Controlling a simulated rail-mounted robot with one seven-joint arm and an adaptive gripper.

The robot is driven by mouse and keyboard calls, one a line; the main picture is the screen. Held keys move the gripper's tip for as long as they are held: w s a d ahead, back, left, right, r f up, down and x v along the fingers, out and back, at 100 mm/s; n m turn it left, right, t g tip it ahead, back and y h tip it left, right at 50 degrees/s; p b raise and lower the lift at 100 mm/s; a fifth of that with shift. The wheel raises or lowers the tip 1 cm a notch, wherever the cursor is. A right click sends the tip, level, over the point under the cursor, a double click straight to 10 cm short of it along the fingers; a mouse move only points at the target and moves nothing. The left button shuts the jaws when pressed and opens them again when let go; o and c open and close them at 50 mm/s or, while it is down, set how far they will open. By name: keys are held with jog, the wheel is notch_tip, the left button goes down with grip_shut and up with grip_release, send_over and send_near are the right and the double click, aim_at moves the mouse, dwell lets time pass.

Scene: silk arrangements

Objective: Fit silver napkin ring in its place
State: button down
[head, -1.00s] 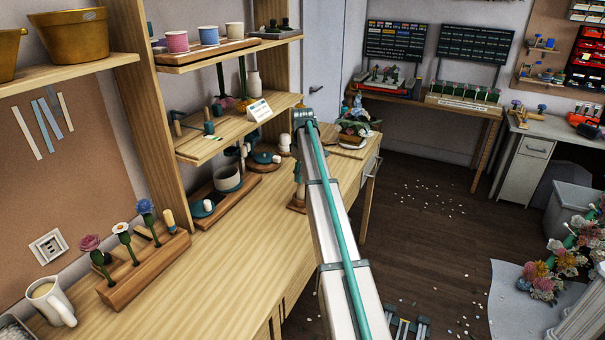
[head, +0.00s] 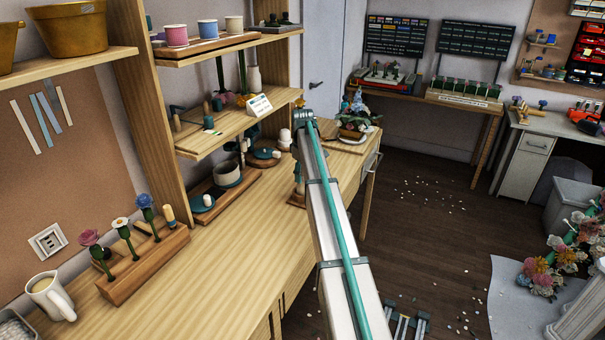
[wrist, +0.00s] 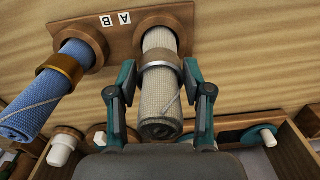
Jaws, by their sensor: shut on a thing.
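In the wrist view, my gripper (wrist: 158,75) has its teal fingers on both sides of the silver napkin ring (wrist: 158,81), shut on it. The ring is around a beige rolled napkin (wrist: 160,105), partway along the roll. The far end of that napkin sits in a round wooden collar (wrist: 158,20) on a wooden board (wrist: 122,33). To the left, a blue rolled napkin (wrist: 38,108) with a copper-coloured ring (wrist: 63,70) sits in a second collar. Small A and B labels lie between the collars. I cannot make out my fingers in the head view.
In the wrist view, a wooden tray with white and teal pieces (wrist: 268,137) lies near the gripper. In the head view, shelves stand left of my arm, and a flower rack (head: 140,262) and mug (head: 50,295) occupy the bench (head: 225,270). The bench middle is clear.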

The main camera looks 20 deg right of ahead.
jog(key=shift+f, duration=0.85)
jog(key=shift+c, duration=2)
grip_release()
jog(key=shift+o, duration=0.4)
jog(key=shift+o, duration=1.2)
jog(key=shift+r, duration=0.1)
jog(key=shift+r+p, duration=1.5)
jog(key=shift+r, duration=1.9)
